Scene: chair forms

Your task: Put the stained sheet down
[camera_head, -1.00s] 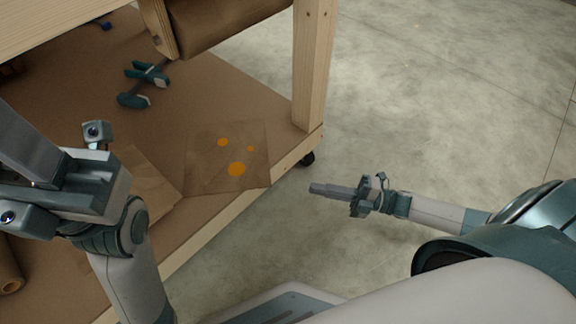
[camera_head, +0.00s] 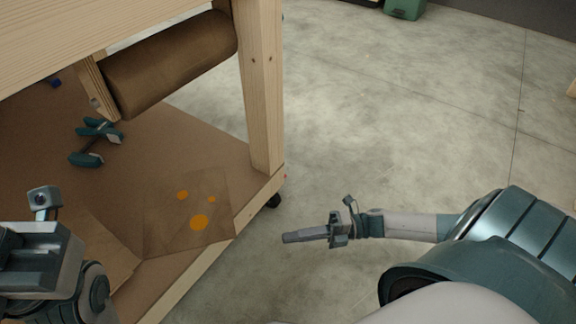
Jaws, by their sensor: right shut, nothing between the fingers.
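The stained sheet (camera_head: 165,222) is a thin brown sheet with orange spots. It lies flat on the lower shelf (camera_head: 205,150) of the wooden bench, near the shelf's front right corner. My right gripper (camera_head: 287,238) is shut and empty, out over the floor to the right of the shelf edge, apart from the sheet. My left gripper and wrist (camera_head: 40,262) are at the lower left, over the shelf and left of the sheet. Its fingertips are not visible, so I cannot tell whether it is open or shut.
A roll of brown paper (camera_head: 170,62) hangs under the bench top beside the wooden leg (camera_head: 260,90). A dark teal clamp-like tool (camera_head: 97,140) lies on the shelf. A plain brown sheet (camera_head: 98,250) lies left of the stained one.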

